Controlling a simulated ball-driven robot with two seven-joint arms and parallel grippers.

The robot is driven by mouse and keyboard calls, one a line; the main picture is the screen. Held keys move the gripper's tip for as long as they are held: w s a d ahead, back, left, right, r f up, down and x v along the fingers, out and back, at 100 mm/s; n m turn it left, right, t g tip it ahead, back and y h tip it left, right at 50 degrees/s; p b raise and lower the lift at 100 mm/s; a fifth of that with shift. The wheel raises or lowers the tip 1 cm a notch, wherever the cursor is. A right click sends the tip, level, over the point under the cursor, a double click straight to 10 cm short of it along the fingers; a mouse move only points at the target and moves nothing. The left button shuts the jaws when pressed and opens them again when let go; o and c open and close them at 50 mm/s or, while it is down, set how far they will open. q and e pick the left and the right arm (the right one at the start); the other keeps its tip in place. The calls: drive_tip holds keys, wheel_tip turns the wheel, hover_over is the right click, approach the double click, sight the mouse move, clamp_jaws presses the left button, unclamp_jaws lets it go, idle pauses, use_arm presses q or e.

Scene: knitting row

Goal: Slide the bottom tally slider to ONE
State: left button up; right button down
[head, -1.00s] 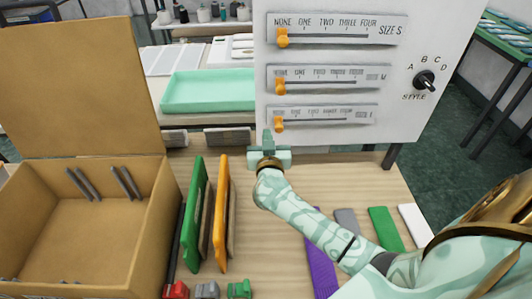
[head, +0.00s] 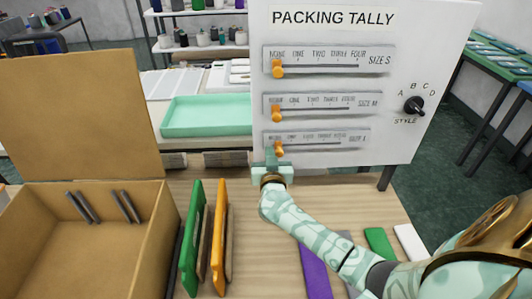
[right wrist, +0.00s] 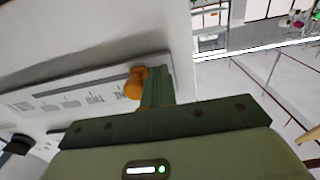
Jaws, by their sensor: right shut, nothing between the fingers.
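The white packing tally panel (head: 420,60) carries three sliders with orange knobs. The bottom slider's knob (head: 278,147) is at the left end of its slot, by NONE. The middle knob (head: 276,111) and the top knob (head: 277,69) also sit at the left. My right gripper (head: 271,156) is shut and empty, just below and left of the bottom knob. In the right wrist view, the gripper's green fingers (right wrist: 157,86) stand close beside the orange knob (right wrist: 134,83), on its NONE side. I cannot tell if they touch. My left gripper is not in view.
A style dial (head: 414,105) is on the panel's right. An open cardboard box (head: 150,240) stands at the left, beside upright green (head: 190,240) and orange (head: 218,240) boards. A mint tray (head: 205,116) lies behind. Coloured strips lie near my right arm.

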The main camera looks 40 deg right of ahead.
sight(281, 155)
drive_tip(key=shift+s+d+p, duration=0.4)
drive_tip(key=shift+s+d, duration=0.05)
drive_tip(key=shift+d, duration=0.25)
drive_tip(key=shift+s+d+p, duration=0.35)
drive_tip(key=shift+s+d, duration=0.1)
drive_tip(key=shift+d, duration=0.25)
drive_tip(key=shift+w+a+p, duration=0.3)
drive_tip(key=shift+a+p, duration=0.1)
drive_tip(key=shift+a, duration=0.2)
drive_tip(key=p+v, duration=0.4)
drive_tip(key=v, duration=0.4)
drive_tip(key=shift+p, duration=0.35)
drive_tip(key=shift+w, duration=0.1)
